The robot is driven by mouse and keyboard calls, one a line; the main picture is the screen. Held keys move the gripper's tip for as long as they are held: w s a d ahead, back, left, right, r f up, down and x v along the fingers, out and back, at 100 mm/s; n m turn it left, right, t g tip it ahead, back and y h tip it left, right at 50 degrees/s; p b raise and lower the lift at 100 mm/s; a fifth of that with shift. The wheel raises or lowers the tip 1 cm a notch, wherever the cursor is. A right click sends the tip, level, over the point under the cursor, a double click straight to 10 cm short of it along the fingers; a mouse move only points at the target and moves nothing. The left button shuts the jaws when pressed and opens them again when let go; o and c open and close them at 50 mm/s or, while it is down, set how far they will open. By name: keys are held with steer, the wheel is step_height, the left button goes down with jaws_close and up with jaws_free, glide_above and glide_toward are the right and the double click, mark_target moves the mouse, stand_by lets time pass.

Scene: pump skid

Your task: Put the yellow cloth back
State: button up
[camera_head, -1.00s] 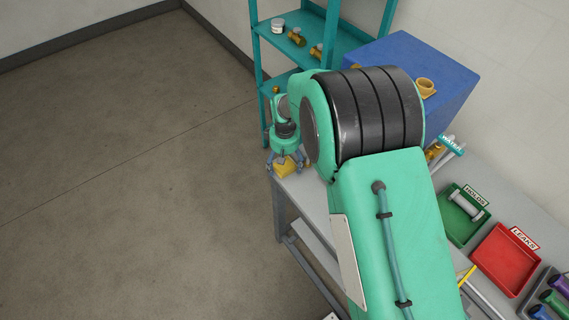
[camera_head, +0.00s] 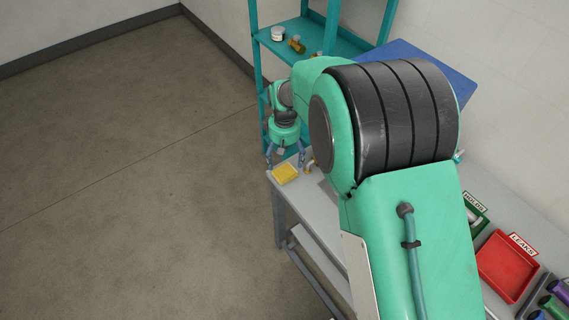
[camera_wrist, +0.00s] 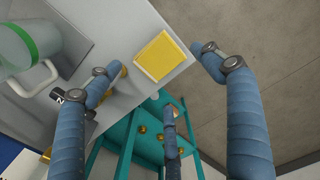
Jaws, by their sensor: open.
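My gripper (camera_head: 286,158) is open and empty just above and behind the cloth in the head view. In the wrist view my gripper's blue fingers (camera_wrist: 168,92) are spread wide, with the cloth apart from them.
A teal shelf (camera_head: 310,42) with a white jar (camera_head: 278,33) and brass fittings stands behind the bench. A blue box (camera_head: 440,68) is partly hidden by my arm. A red LEAKS tray (camera_head: 506,268) and a green HOLDS tray (camera_head: 474,220) sit to the right. A mug-like container (camera_wrist: 22,42) shows in the wrist view.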

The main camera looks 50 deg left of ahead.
steer(key=shift+r, duration=2)
steer(key=shift+w, duration=0.1)
